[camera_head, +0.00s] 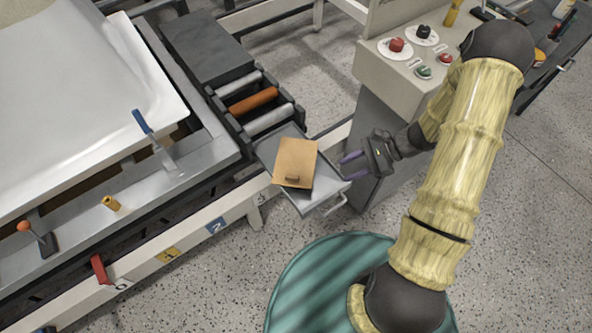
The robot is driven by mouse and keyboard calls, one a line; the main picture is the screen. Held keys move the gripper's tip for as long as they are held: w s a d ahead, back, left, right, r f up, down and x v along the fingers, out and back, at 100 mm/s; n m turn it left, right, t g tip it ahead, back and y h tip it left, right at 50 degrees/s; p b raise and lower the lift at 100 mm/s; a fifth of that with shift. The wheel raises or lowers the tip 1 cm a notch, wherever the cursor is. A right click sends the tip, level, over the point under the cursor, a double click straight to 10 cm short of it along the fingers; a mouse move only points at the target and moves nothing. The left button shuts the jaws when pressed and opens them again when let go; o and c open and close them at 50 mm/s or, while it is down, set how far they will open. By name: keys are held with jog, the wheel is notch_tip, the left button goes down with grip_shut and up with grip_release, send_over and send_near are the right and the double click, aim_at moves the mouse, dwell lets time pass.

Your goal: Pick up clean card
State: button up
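A tan card or board (297,157) lies flat on a grey metal tray (326,187) with a bar handle at its front. A small brown grip or block shows near the card's lower edge, and a dark flat piece shows partly beneath it. I cannot tell from this view whether the tan piece is the clean card. My gripper (344,169) is just right of the tray, with its two purplish fingers apart and pointing left towards the card. Nothing shows between the fingers, and they look apart from the card.
A roller rack (252,100) adjoins the tray's back edge. A large white shell (75,90) on a metal frame fills the left. A control console (400,62) with red, black and green knobs stands behind my gripper. Speckled floor is open at the right.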

jog(key=w+f+m+t+y+b, duration=0.1)
jog(key=f, duration=0.2)
jog(key=w+f+m+t+y+b, duration=0.1)
jog(key=f+m, duration=0.1)
jog(key=f, duration=0.1)
jog(key=w+f+m+t+y+b, duration=0.1)
jog(key=f, duration=0.3)
jog(key=shift+w+d+m, duration=0.25)
jog(key=shift+d+m, duration=0.05)
jog(key=shift+m, duration=0.1)
